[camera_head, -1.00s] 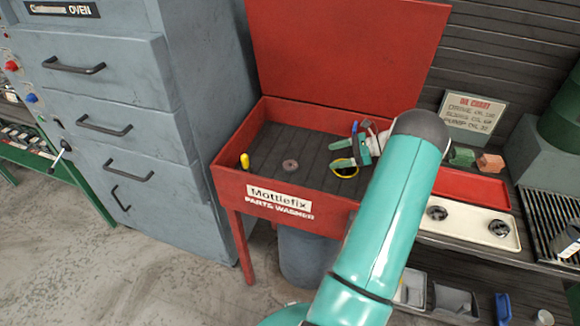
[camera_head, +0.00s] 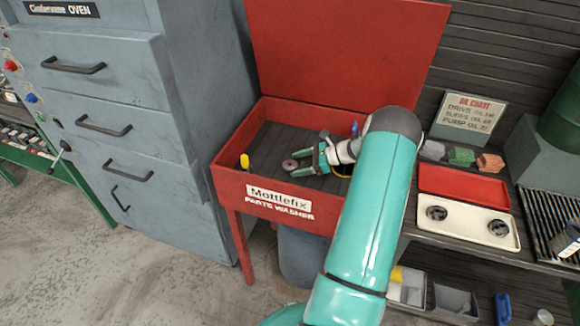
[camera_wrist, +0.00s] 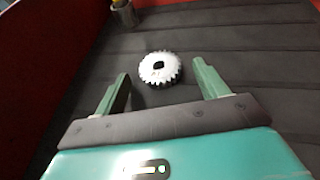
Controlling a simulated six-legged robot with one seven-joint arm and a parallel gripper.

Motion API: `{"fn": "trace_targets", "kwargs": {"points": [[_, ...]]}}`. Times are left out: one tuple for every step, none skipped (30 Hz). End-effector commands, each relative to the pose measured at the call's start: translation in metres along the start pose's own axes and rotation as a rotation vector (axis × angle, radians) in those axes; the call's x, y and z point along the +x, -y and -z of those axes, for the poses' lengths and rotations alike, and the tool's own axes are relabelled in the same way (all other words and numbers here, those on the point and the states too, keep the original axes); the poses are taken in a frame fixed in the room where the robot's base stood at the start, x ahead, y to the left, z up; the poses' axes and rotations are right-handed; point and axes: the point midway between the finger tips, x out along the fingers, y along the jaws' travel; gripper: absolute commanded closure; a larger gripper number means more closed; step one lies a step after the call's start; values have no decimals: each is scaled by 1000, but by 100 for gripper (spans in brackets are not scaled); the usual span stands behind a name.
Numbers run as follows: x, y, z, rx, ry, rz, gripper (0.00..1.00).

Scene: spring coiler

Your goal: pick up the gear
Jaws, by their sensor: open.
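The gear (camera_wrist: 160,68) is a small toothed disc with a dark centre hole. It lies flat on the dark slatted floor of the red parts washer (camera_head: 228,181). In the head view the gear (camera_head: 290,165) looks greyish-brown; in the wrist view its top looks white. My gripper (camera_head: 308,158) is inside the washer, just right of the gear. In the wrist view my gripper (camera_wrist: 160,85) has its two green fingers spread apart, with nothing between them. The gear lies just ahead of the fingertips, roughly centred between them, and none of it is hidden there.
A yellow-topped item (camera_head: 244,161) stands in the washer's left front corner, and also shows at upper left in the wrist view (camera_wrist: 124,12). The washer's raised walls surround the floor. A grey oven (camera_head: 110,100) stands left; a red tray (camera_head: 463,186) lies right.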

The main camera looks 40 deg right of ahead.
Motion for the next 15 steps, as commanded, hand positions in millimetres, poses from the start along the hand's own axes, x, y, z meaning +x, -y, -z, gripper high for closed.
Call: {"fn": "trace_targets", "kwargs": {"points": [[3, 0, 0, 0, 0, 0, 27], [4, 0, 0, 0, 0, 0, 27], [4, 0, 0, 0, 0, 0, 27], [4, 0, 0, 0, 0, 1, 27], [4, 0, 0, 0, 0, 1, 27], [4, 0, 0, 0, 0, 1, 27], [4, 0, 0, 0, 0, 1, 27], [4, 0, 0, 0, 0, 1, 31], [4, 0, 0, 0, 0, 1, 39], [4, 0, 0, 0, 0, 1, 45], [4, 0, 0, 0, 0, 1, 51], [4, 0, 0, 0, 0, 1, 59], [4, 0, 0, 0, 0, 1, 65], [4, 0, 0, 0, 0, 1, 71], [4, 0, 0, 0, 0, 1, 78]]}}
